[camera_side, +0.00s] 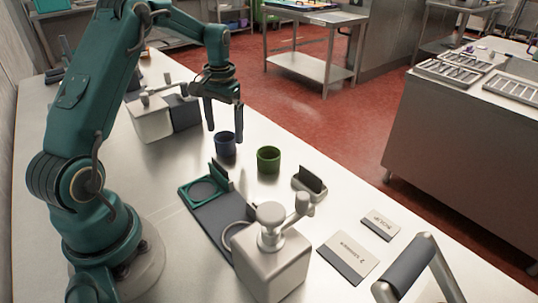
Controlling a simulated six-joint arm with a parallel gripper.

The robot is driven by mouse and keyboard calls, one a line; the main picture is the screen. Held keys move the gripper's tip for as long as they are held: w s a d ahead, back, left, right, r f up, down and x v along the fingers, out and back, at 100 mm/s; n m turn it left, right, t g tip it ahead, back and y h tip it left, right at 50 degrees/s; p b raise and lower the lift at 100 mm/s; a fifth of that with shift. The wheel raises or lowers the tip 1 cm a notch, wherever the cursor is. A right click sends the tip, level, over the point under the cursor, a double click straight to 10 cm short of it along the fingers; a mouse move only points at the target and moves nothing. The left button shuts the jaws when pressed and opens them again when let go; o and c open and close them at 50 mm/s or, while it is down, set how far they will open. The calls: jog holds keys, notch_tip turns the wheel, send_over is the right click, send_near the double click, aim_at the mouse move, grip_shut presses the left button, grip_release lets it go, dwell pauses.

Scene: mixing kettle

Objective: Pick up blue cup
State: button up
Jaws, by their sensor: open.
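The blue cup (225,145) is small and dark blue and stands upright on the metal table (330,208). My gripper (224,133) points downward just above and around the cup in this view. Its two dark fingers are apart, one at the cup's upper left and one at its upper right. The fingertips appear near the rim height, and nothing shows held between them. I cannot tell from this one view how exactly they line up with the cup in depth.
A green cup (268,160) stands just right of the blue cup. Metal boxes (151,120) stand behind left. Flat labelled plates (348,257) lie at the front right.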

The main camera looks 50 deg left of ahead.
aim_at(225, 139)
jog(key=shift+f, duration=1.95)
jog(key=c, duration=1.3)
jog(key=shift+r, duration=0.15)
jog(key=shift+c, duration=0.2)
